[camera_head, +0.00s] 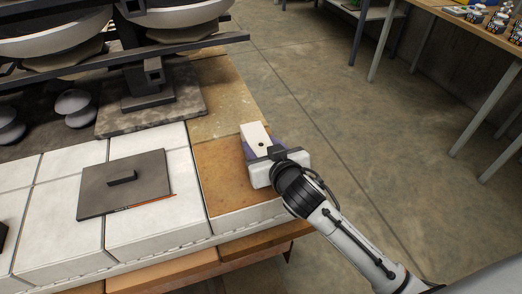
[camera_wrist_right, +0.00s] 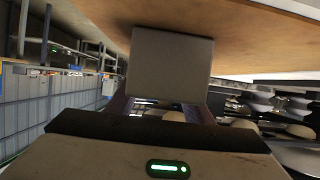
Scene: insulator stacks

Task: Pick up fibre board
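A pale board with a dark hole (camera_head: 254,135) is at the front right corner of the work surface, above or on a brown panel. I take it as the fibre board. My right gripper (camera_head: 262,147) is at its near end, with purple fingers at its sides. In the right wrist view, a grey, shaded face of a squarish plate (camera_wrist_right: 171,66) hides the tips of the widely spaced fingers (camera_wrist_right: 162,106). I cannot tell whether they touch it or stand open around it. My left gripper is not in view.
A dark plate with a small block (camera_head: 124,183) and a thin orange stick (camera_head: 150,201) lie on white tiles (camera_head: 165,225). Large insulator parts on dark beams (camera_head: 130,55) stand at the upper left. Clear floor (camera_head: 340,80) lies to the right, with tables beyond.

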